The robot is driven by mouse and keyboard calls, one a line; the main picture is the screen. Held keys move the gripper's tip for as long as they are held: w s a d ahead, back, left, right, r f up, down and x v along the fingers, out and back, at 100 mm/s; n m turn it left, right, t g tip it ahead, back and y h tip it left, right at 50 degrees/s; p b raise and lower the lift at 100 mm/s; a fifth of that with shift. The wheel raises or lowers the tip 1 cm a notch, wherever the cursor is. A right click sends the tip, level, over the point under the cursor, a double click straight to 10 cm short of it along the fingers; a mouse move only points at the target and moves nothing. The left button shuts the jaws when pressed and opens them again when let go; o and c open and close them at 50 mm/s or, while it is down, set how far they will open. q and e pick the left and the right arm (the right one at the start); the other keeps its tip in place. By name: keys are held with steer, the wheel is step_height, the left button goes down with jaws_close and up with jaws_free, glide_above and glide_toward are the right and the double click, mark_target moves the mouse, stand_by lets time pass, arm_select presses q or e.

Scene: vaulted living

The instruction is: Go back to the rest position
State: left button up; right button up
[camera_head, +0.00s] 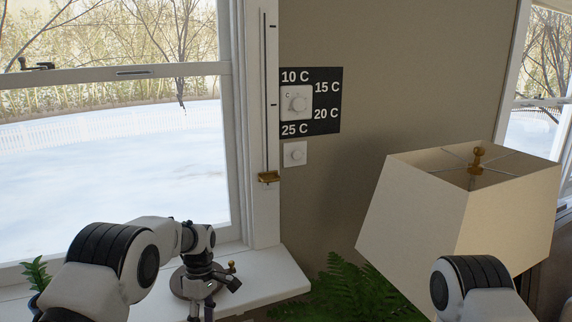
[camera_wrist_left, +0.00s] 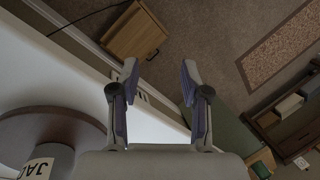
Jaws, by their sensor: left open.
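My left arm comes in from the lower left of the head view, and its wrist bends down over the white window sill. My left gripper (camera_head: 208,292) points downward there and is partly cut off by the lower edge. In the left wrist view the two fingers of the left gripper (camera_wrist_left: 158,82) stand wide apart with nothing between them. Only a link of my right arm shows at the lower right of the head view, in front of the lampshade. My right gripper is out of view.
A round brown stand (camera_wrist_left: 50,122) with a labelled grey object is beside the left gripper on the white sill (camera_head: 268,282). A large lampshade (camera_head: 425,215) and a green fern (camera_head: 350,290) stand to the right. A temperature dial (camera_head: 297,103) is on the wall.

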arm_select(q)
steer(key=s+a+f+m+g, duration=0.1)
steer(key=s+a+f+m, duration=0.1)
steer(key=s+f, duration=0.9)
steer(key=s+a+f+m+g, duration=0.1)
steer(key=s+a+f, duration=0.1)
steer(key=s+f, duration=0.9)
steer(key=s+r+m+t, duration=0.2)
steer(key=s+m, duration=0.3)
steer(key=s, duration=0.3)
steer(key=s+a+r+m+t, duration=0.1)
steer(key=s+r+m+t, duration=0.1)
steer(key=s+m, duration=0.3)
steer(key=s+t, duration=0.1)
steer(key=s, duration=0.1)
steer(key=shift+s+r+m, duration=0.25)
steer(key=shift+s+m, duration=0.15)
